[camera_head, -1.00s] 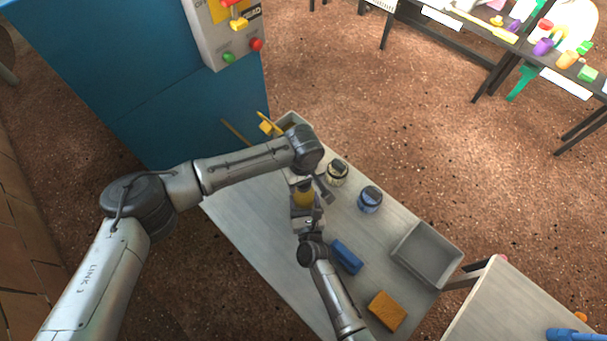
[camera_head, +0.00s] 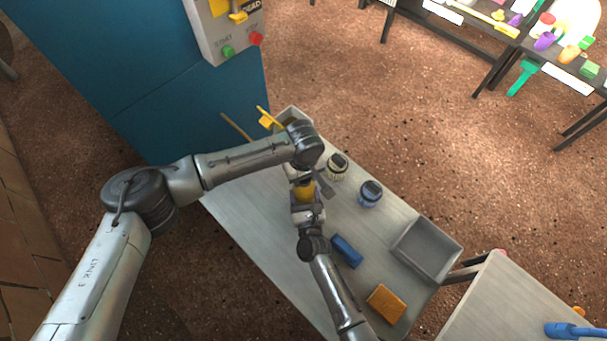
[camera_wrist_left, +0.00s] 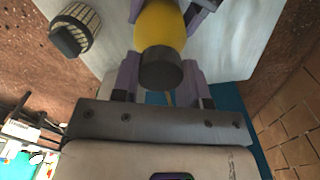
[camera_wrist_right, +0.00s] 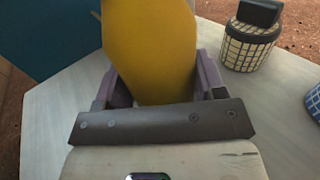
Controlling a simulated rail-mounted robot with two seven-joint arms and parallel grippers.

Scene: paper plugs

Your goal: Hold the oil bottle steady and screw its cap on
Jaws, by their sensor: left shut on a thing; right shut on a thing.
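The oil bottle is yellow and stands between my two grippers at the left part of the table in the head view (camera_head: 304,189). Its dark round cap (camera_wrist_left: 161,69) is at the bottle's top in the left wrist view. My left gripper (camera_wrist_left: 159,78) is shut on the cap, one purple finger on each side. My right gripper (camera_wrist_right: 152,75) is shut on the yellow body, which fills the space between its fingers. The arms partly hide the bottle in the head view. I cannot tell how far the cap is seated.
A cream checked jar (camera_head: 337,169) and a blue jar (camera_head: 370,194) stand right of the bottle. A blue block (camera_head: 347,251), an orange block (camera_head: 386,304) and a grey tray (camera_head: 452,255) are on the table. A blue cabinet (camera_head: 130,90) stands behind.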

